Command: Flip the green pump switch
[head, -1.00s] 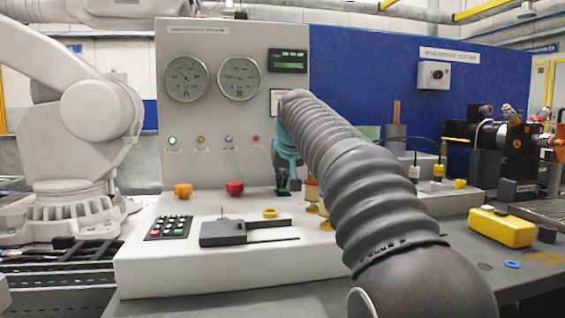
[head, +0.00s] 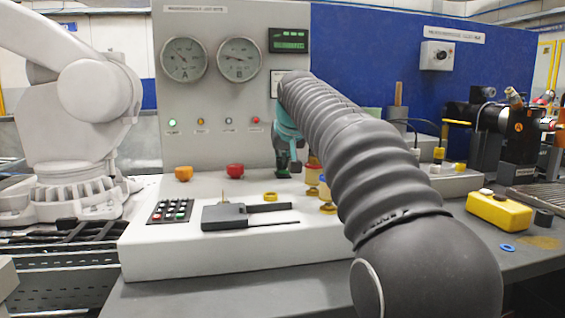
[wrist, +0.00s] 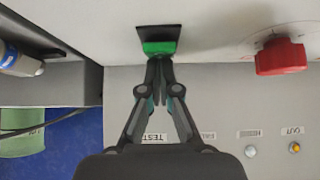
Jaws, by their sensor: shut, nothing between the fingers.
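The green pump switch (wrist: 159,47) shows at the top middle of the wrist view as a green block on a black base plate. It sits on the pale console surface. My gripper (wrist: 160,60) is shut and empty, with its fingertips right at the green block. I cannot tell whether they touch it. In the head view my gripper (head: 285,166) points down at the back of the console, below the round gauges. There the gripper and arm largely hide the switch.
A red knob (wrist: 281,57) sits beside the switch in the wrist view. An orange knob (head: 183,173), a keypad (head: 170,211) and a black slider block (head: 224,217) stand left on the console. Brass-and-red fittings (head: 313,176) stand close right of my gripper. A yellow box (head: 499,212) lies farther right.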

